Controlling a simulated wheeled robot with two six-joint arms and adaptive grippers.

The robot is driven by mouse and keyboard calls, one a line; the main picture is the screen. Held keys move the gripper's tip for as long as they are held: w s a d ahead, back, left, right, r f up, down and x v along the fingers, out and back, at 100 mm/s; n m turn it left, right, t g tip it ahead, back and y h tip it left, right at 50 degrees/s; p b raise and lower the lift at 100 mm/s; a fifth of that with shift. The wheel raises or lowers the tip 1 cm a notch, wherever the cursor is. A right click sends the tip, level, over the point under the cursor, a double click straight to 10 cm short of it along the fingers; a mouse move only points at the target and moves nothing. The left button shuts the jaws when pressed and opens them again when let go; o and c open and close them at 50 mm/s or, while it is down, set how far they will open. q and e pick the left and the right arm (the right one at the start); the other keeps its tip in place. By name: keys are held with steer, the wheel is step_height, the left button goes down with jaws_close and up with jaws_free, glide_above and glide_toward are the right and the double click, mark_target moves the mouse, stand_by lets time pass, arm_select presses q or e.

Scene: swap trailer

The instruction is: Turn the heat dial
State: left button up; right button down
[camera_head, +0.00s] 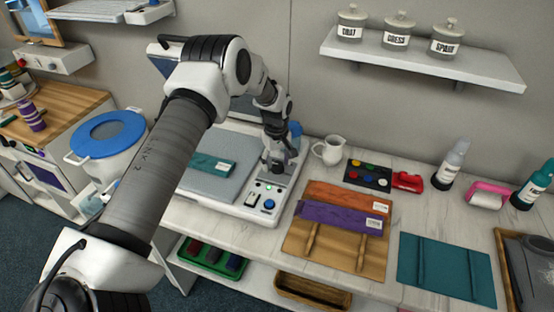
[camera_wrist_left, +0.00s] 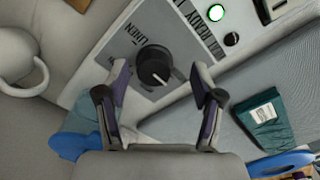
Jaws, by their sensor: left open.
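The heat dial (camera_wrist_left: 154,66) is a round black knob with a pale pointer mark, on a grey panel lettered "LINEN". In the left wrist view it sits between and just beyond the two fingertips of my left gripper (camera_wrist_left: 161,80), which is open. I cannot tell if the fingers touch it. In the head view my left gripper (camera_head: 278,163) is over the back of the press's control strip, and the dial is not clearly visible there. The white press (camera_head: 240,212) has a lit green lamp (camera_wrist_left: 216,13) by the word "READY". My right gripper is not in view.
A folded teal cloth (camera_head: 208,165) lies on the press's grey pad (camera_head: 195,184). A white jug (camera_head: 331,151) stands right of the gripper. A blue-topped item (camera_wrist_left: 75,146) is close to the left finger. A blue button (camera_head: 269,204) sits at the strip's front.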

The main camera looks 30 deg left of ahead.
arm_select(q)
steer(key=shift+w+f, duration=0.65)
steer(key=shift+f, duration=0.05)
steer(key=shift+r, duration=0.1)
steer(key=shift+s+r, duration=0.2)
steer(key=shift+s, duration=0.1)
steer(key=c, duration=0.5)
steer(key=shift+s+d+r, duration=0.1)
steer(key=shift+s+r, duration=0.05)
steer(key=c, duration=0.6)
steer(key=shift+c, duration=0.4)
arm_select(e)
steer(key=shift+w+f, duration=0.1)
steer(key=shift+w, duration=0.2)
